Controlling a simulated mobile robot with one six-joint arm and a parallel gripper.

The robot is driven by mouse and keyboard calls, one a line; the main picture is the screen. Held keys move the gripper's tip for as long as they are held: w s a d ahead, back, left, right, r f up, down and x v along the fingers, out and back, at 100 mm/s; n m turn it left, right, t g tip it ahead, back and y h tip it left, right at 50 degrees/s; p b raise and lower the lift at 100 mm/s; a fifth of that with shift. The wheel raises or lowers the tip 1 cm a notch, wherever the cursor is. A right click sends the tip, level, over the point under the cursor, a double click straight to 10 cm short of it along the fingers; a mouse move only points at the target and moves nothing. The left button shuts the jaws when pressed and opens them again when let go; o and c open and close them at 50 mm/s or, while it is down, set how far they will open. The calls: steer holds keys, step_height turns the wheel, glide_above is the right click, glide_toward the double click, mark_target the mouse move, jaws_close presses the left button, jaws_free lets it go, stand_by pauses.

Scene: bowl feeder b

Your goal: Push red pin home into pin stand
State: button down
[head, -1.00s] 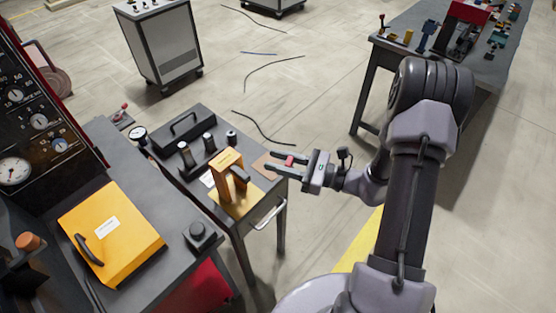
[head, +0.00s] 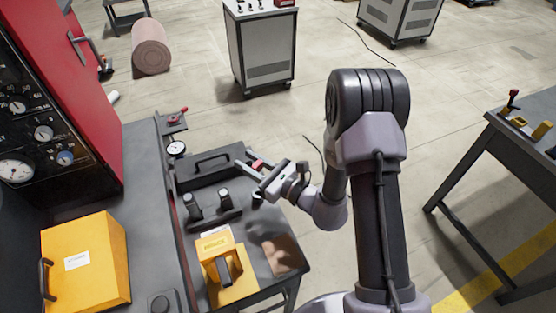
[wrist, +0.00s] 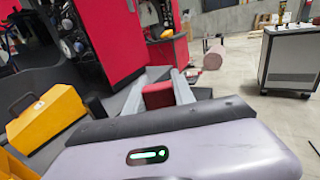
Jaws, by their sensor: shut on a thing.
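The red pin (head: 258,165) is held between the fingers of my gripper (head: 251,162), which is shut on it. In the wrist view the pin (wrist: 158,95) shows as a red block between the two grey fingers. My gripper is over the back right of the dark bench, by the black handled case. A dark base with two black upright posts (head: 212,215) stands on the bench, left of and nearer than the gripper. I cannot tell whether this is the pin stand. No pin tip or receiving hole can be made out.
A yellow fixture (head: 222,268) stands at the bench front. The black handled case (head: 208,168) and a round gauge (head: 176,148) lie behind. A yellow box (head: 85,262) is at left, below a red cabinet (head: 88,85). Open floor lies to the right.

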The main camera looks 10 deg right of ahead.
steer(key=shift+a, duration=0.4)
steer(key=shift+f, duration=0.1)
step_height(320, 180, down, 6)
steer(key=b, duration=0.5)
steer(key=shift+f+b, duration=1.5)
steer(key=shift+b, duration=0.6)
stand_by(4.6)
